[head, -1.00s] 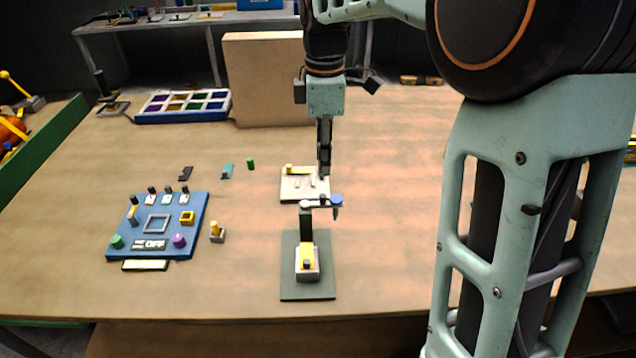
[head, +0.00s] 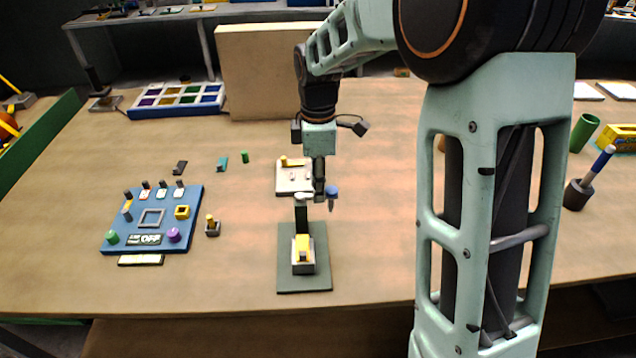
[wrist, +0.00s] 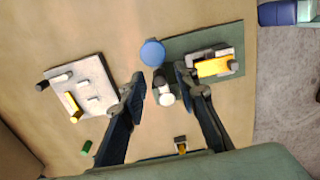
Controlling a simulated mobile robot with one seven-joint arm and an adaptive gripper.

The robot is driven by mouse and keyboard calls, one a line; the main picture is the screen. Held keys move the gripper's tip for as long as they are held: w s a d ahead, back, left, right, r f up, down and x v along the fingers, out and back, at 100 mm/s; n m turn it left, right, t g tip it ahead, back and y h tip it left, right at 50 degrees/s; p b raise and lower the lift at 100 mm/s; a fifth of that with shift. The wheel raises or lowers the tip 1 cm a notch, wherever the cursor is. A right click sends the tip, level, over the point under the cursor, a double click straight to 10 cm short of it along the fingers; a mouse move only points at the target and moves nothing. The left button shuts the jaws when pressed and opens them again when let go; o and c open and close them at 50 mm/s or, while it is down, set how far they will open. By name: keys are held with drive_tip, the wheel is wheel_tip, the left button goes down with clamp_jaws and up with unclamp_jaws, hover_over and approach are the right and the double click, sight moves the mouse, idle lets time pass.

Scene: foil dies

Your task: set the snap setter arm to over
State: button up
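What looks like the snap setter stands on a dark green base (head: 304,281), with a yellow and grey block (head: 303,250) and a dark post (head: 301,217). My gripper (head: 319,196) is low beside the arm, pointing down. In the wrist view my gripper (wrist: 160,82) is open. The white cap (wrist: 166,98) and dark post top show between its fingers, and the blue knob (wrist: 152,52) lies just beyond the fingertips. Contact cannot be told.
A white board (head: 294,186) with a yellow handle lies just behind. A blue panel (head: 125,228) with knobs and switches lies left, with a small yellow-topped block (head: 212,227) beside it. A tan box (head: 265,80) and blue tray (head: 150,112) stand farther back.

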sight(299, 197)
clamp_jaws()
idle(0.4)
drive_tip(key=s+m, duration=0.1)
drive_tip(key=m, duration=0.3)
drive_tip(key=s+a+m, duration=0.1)
drive_tip(key=m, duration=0.3)
drive_tip(key=s+a+m, duration=0.1)
drive_tip(key=m, duration=0.3)
drive_tip(key=shift+s+a+m+b, duration=0.15)
drive_tip(key=shift+s+m+b, duration=0.15)
drive_tip(key=shift+m+b, duration=0.1)
drive_tip(key=shift+s+a+m, duration=0.1)
drive_tip(key=shift+a+m, duration=0.2)
drive_tip(key=shift+m, duration=0.55)
drive_tip(key=shift+a+m, duration=0.25)
drive_tip(key=shift+m, duration=0.65)
drive_tip(key=shift+s+a+m, duration=0.1)
drive_tip(key=shift+a+m, duration=0.2)
drive_tip(key=shift+m, duration=0.55)
